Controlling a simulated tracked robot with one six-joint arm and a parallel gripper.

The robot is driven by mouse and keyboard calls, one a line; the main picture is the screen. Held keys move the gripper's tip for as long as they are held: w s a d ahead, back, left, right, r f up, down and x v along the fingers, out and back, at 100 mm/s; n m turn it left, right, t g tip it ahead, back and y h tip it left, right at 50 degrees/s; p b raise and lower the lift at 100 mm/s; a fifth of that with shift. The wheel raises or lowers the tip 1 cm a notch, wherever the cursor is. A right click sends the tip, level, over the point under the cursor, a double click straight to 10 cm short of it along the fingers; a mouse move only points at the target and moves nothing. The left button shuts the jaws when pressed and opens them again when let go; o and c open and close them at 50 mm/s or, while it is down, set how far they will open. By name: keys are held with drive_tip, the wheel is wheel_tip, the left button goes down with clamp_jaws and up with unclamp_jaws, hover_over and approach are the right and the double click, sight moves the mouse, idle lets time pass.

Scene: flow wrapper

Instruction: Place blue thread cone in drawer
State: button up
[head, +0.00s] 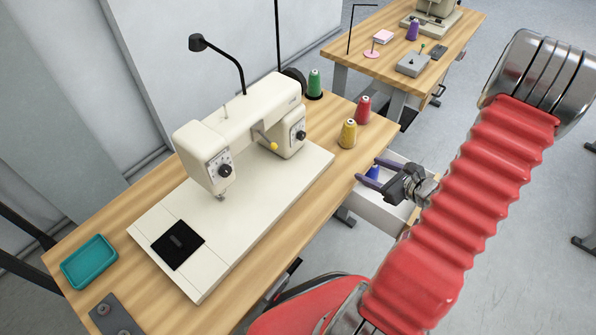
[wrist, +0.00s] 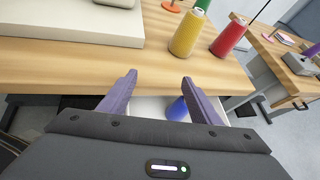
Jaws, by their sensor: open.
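The blue thread cone (head: 373,172) is inside the open white drawer (head: 372,213) under the right end of the sewing table. In the head view my gripper (head: 368,170) is above the drawer and partly hides the cone. In the wrist view the blue cone (wrist: 178,108) shows below and between the two purple fingers, close to the right one. My gripper (wrist: 158,82) is open, with nothing held between its fingers. The cone's lower part is hidden in the wrist view.
A yellow cone (head: 348,134), a red cone (head: 363,110) and a green cone (head: 314,85) stand on the wooden table near its right edge. A white sewing machine (head: 250,130) fills the middle. A teal tray (head: 89,262) lies at the left end. Another table (head: 385,58) stands behind.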

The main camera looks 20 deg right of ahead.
drive_tip(key=a+r+n+g+y, duration=0.3)
drive_tip(key=a+r+n, duration=0.45)
drive_tip(key=a, duration=0.45)
drive_tip(key=a+r+n+g+y, duration=0.2)
drive_tip(key=a+r+n+g, duration=0.1)
drive_tip(key=a+r+n, duration=0.55)
drive_tip(key=s+a+r+n+h, duration=0.7)
drive_tip(key=s+a+r+n, duration=0.3)
drive_tip(key=n, duration=0.6)
drive_tip(key=shift+s+r+g, duration=0.3)
drive_tip(key=shift+s+r, duration=0.3)
drive_tip(key=shift+r, duration=0.35)
drive_tip(key=shift+c, duration=0.3)
